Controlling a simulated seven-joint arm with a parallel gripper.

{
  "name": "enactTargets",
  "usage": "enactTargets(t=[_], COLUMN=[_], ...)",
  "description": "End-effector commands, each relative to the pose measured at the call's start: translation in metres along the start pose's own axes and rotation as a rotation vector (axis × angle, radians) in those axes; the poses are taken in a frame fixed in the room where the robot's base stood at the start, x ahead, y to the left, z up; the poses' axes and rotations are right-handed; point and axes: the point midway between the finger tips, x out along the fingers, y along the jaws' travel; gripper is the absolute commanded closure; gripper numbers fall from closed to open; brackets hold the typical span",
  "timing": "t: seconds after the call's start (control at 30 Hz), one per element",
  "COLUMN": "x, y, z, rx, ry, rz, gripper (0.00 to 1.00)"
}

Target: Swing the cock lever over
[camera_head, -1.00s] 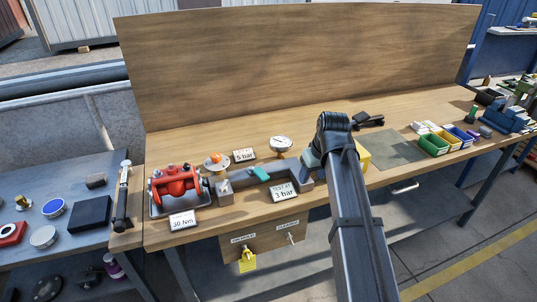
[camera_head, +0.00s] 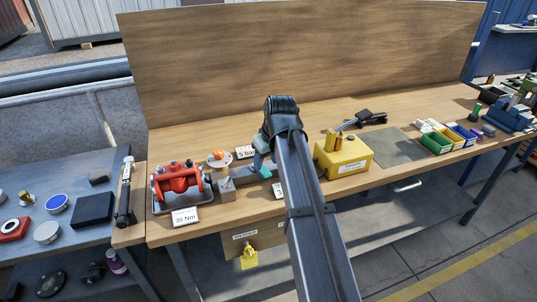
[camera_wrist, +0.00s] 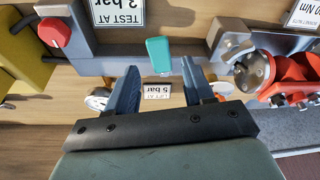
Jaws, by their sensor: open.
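The teal cock lever (camera_head: 266,172) is on the grey pipe piece on the bench, partly hidden by my arm in the head view. In the wrist view the lever (camera_wrist: 158,50) stands out from the grey pipe body (camera_wrist: 108,58). My gripper (camera_wrist: 160,64) is open, with one dark finger on each side of the lever's near end. The lever lies between the fingertips in the picture, and I see no contact. In the head view my gripper (camera_head: 261,164) is just above the lever.
A red flanged valve (camera_head: 178,182) stands left with a 30 Nm card (camera_head: 185,217). A yellow box (camera_head: 345,157) stands right of my arm. A "5 bar" card (camera_head: 246,152) lies behind the lever. A tall wooden board (camera_head: 300,50) closes the back.

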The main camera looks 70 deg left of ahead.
Motion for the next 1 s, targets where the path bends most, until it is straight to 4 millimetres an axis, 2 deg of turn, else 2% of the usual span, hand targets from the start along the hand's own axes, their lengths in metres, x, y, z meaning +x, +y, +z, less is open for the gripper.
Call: enactTargets(t=[0.5, 1.0], x=[0.048, 0.051], y=[0.0, 0.0], z=[0.0, 0.0], rx=[0.0, 0.001], ry=[-0.001, 0.0], rz=[0.0, 0.001], gripper=[0.48, 0.48])
